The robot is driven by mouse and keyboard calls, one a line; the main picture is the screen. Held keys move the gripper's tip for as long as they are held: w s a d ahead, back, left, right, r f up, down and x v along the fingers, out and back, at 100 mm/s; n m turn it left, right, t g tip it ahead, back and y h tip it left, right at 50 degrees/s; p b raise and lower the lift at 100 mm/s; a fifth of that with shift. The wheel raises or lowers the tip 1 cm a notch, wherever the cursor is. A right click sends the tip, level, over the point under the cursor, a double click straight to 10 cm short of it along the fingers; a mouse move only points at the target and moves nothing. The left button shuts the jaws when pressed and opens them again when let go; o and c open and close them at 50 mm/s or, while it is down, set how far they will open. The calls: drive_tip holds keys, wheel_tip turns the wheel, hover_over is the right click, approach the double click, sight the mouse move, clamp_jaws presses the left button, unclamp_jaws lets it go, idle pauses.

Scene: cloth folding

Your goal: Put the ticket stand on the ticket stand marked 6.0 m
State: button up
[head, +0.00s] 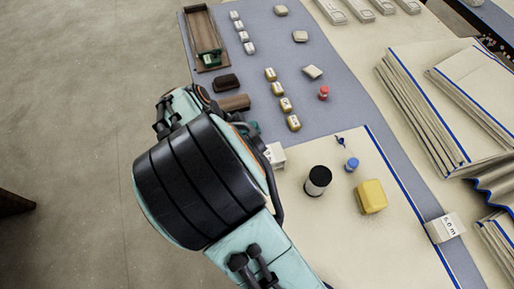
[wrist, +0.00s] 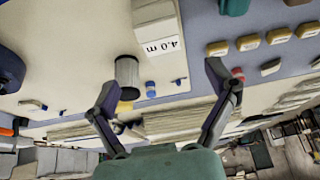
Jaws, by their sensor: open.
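A white ticket stand (head: 274,155) sits on the cream cloth's left edge in the head view, partly hidden by my arm. In the wrist view a white stand (wrist: 158,28) reads 4.0 m. Another white ticket stand (head: 445,227) stands at the right on the blue-grey mat in the head view; its small lettering looks like 6.0 m. My gripper (wrist: 163,74) is open and empty in the wrist view, its fingers spread below the 4.0 m stand in the picture. In the head view my arm hides the gripper's fingers.
A black-and-white cylinder (head: 317,181), a yellow block (head: 371,196) and a blue-capped item (head: 351,164) are on the cloth. A red-topped piece (head: 323,92) and several gold weights lie beyond. Folded cloth stacks (head: 430,110) fill the right. A wooden tray (head: 190,28) is at the back left.

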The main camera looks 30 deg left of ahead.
drive_tip(key=s+d+r+n+g+y, duration=0.1)
drive_tip(key=d+r+n+g, duration=0.1)
drive_tip(key=d+r, duration=0.45)
drive_tip(key=s+d+r+n+g+y, duration=0.1)
drive_tip(key=d+r+n+g, duration=0.15)
drive_tip(key=d, duration=0.75)
drive_tip(key=s+d+r+n+y, duration=0.2)
drive_tip(key=s+d+n, duration=0.3)
drive_tip(key=s+d, duration=0.4)
drive_tip(key=shift+s+d+n+t, duration=0.35)
drive_tip(key=shift+s+d, duration=0.05)
drive_tip(key=shift+s, duration=0.7)
